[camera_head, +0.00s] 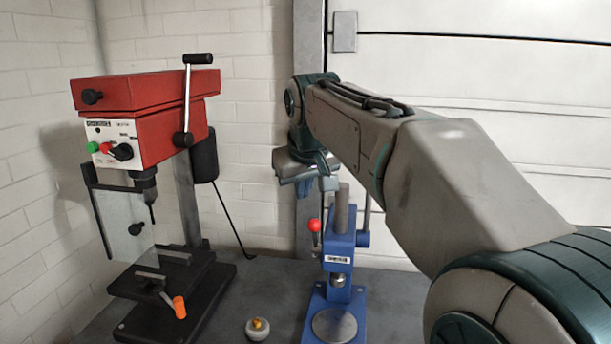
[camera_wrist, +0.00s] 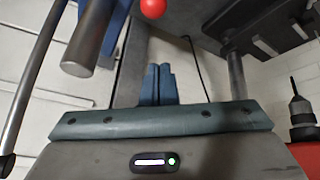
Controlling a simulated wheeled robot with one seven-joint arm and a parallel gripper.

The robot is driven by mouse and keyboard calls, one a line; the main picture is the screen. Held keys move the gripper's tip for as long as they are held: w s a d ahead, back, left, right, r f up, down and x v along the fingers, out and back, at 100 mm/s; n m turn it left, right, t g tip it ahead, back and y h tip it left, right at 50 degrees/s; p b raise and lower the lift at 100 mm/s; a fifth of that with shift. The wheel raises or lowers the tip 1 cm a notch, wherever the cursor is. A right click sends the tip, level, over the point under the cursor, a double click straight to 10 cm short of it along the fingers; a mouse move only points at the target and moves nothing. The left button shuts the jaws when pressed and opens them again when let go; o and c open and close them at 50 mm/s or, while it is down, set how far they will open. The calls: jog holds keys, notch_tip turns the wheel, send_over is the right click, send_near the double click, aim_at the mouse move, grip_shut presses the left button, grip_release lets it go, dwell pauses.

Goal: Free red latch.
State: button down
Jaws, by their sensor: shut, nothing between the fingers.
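The red latch appears as a round red knob (camera_head: 314,225) on the left side of the blue press (camera_head: 341,246), near its upper part. In the wrist view the red knob (camera_wrist: 152,8) is at the top edge, partly cut off, beyond my fingertips. My gripper (camera_head: 304,190) hangs above and slightly left of the knob, apart from it. In the wrist view my gripper's two blue fingers (camera_wrist: 160,68) are together with nothing between them. The knob's stem is largely hidden in both views.
A red drill press (camera_head: 143,107) with a clear guard stands at left. A small orange-handled clamp (camera_head: 179,307) sits at its base. A small stone-like weight with a yellow handle (camera_head: 258,328) lies on the grey table. The press's metal ram (camera_wrist: 88,42) is close at left in the wrist view.

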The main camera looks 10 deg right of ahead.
aim_at(315, 240)
jog(key=f, duration=0.1)
jog(key=s+f, duration=0.2)
jog(key=f, duration=0.1)
jog(key=shift+d, duration=0.4)
jog(key=shift+r, duration=0.1)
jog(key=shift+s+f+b, duration=0.1)
jog(key=shift+f+b, duration=0.1)
jog(key=shift+b, duration=0.1)
